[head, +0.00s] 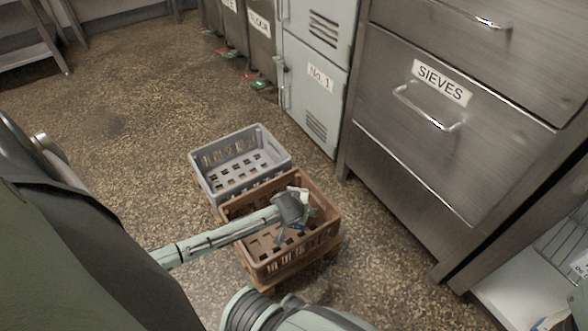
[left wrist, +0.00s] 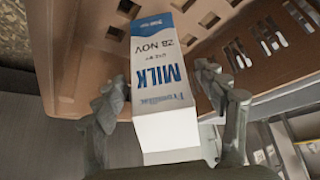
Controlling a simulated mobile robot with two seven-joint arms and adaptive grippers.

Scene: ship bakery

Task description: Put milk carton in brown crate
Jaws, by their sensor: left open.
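The milk carton (left wrist: 165,85) is white with blue lettering and stands between the two fingers of my left gripper (left wrist: 162,92) in the left wrist view. The fingers are open, one on each side of it. The brown crate (left wrist: 85,60) fills the background behind the carton. In the head view my left gripper (head: 297,216) reaches down into the brown crate (head: 306,250), near its far right part. The carton is mostly hidden there. I cannot tell whether it rests on the crate floor. My right gripper is not in view.
A grey crate (head: 203,185) stands against the far side of the brown one. A steel drawer unit labelled SIEVES (head: 430,130) and a pale locker (head: 312,95) stand to the right. The speckled floor (head: 110,115) at left is largely clear.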

